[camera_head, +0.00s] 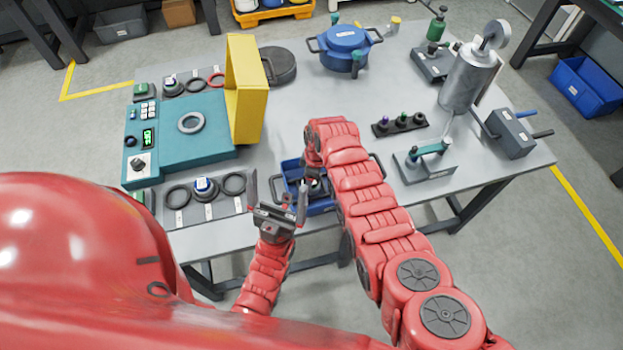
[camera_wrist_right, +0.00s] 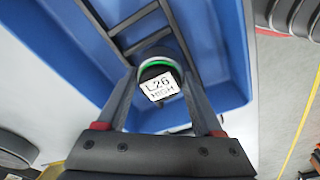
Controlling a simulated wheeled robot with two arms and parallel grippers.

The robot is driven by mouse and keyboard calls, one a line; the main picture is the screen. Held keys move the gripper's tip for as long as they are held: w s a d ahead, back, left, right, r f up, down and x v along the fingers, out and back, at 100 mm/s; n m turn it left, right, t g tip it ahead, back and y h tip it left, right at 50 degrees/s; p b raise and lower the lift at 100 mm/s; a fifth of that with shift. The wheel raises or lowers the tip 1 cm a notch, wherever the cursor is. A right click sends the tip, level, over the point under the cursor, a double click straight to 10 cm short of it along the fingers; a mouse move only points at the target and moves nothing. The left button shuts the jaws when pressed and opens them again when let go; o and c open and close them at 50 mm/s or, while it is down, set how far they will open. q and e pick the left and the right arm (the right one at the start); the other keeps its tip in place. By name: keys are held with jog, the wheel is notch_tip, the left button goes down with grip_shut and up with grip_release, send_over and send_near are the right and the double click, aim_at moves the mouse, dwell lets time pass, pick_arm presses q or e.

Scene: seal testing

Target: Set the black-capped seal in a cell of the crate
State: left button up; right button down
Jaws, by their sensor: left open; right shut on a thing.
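The blue crate (camera_head: 322,210) stands at the table's front edge, partly hidden by my right arm. Its blue wall (camera_wrist_right: 235,50) and dark dividers fill much of the right wrist view. My right gripper (camera_wrist_right: 160,88) is shut on the black-capped seal (camera_wrist_right: 158,72), a dark round piece with a bright green ring and a white label reading "L26 HIGH". The seal is over or in the crate beside the dividers; I cannot tell whether it touches the floor. In the head view my right arm hides most of it. My left gripper (camera_head: 277,182) is open and empty, left of the crate.
A rack with several small capped pieces (camera_head: 402,124) lies right of my right arm. A teal tester (camera_head: 175,145) with a yellow guard (camera_head: 246,90) stands left. A grey mat with rings (camera_head: 200,205) lies front left. A blue pot (camera_head: 345,45) stands behind. The table's middle is clear.

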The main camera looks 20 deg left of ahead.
jog(key=shift+f, duration=0.15)
jog(key=shift+c, duration=0.2)
grip_release()
